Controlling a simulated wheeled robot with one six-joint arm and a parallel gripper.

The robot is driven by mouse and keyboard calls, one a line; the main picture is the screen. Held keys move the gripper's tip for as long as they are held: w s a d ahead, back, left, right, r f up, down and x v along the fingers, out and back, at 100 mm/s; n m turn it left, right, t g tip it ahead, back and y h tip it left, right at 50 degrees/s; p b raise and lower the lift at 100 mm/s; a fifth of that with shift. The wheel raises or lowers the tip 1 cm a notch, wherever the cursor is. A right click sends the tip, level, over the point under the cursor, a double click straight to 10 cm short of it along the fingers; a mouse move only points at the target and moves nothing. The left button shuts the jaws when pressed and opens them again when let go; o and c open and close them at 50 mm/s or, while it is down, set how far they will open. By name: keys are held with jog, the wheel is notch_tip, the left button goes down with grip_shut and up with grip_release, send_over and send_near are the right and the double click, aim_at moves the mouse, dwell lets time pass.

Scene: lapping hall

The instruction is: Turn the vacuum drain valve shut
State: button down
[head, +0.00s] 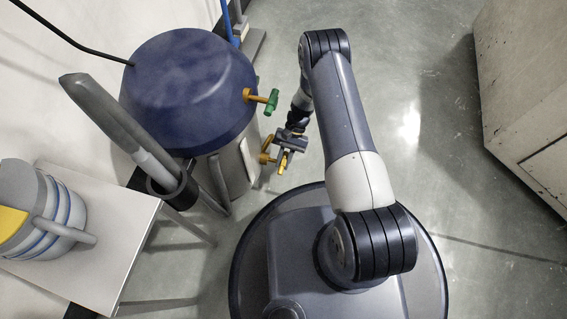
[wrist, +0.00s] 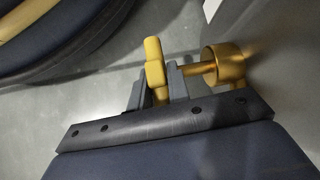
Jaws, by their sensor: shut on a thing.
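The vacuum (head: 190,85) is a drum with a dark blue top and a grey lower body. Low on its right side sits the brass drain valve (head: 266,150), with a yellow handle (head: 284,163). In the wrist view, the brass valve body (wrist: 226,65) and its stem are at the right, and the yellow handle (wrist: 155,62) stands between my fingers. My gripper (head: 288,152) is shut on the yellow handle; it also shows in the wrist view (wrist: 157,92). The fingers hide the handle's lower part.
A second brass valve with a green handle (head: 272,101) sticks out higher on the drum. A grey hose or wand in a dark holder (head: 174,190) and a white table (head: 85,265) with a striped jug (head: 45,212) are at left. Floor to the right is clear up to a pale cabinet (head: 525,95).

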jog(key=shift+f+g, duration=0.15)
jog(key=shift+g, duration=0.55)
jog(key=c, duration=1.3)
grip_release()
jog(key=shift+c, duration=0.2)
jog(key=p+v, duration=0.2)
jog(key=v, duration=0.9)
jog(key=shift+d, duration=0.15)
jog(key=shift+s, duration=0.2)
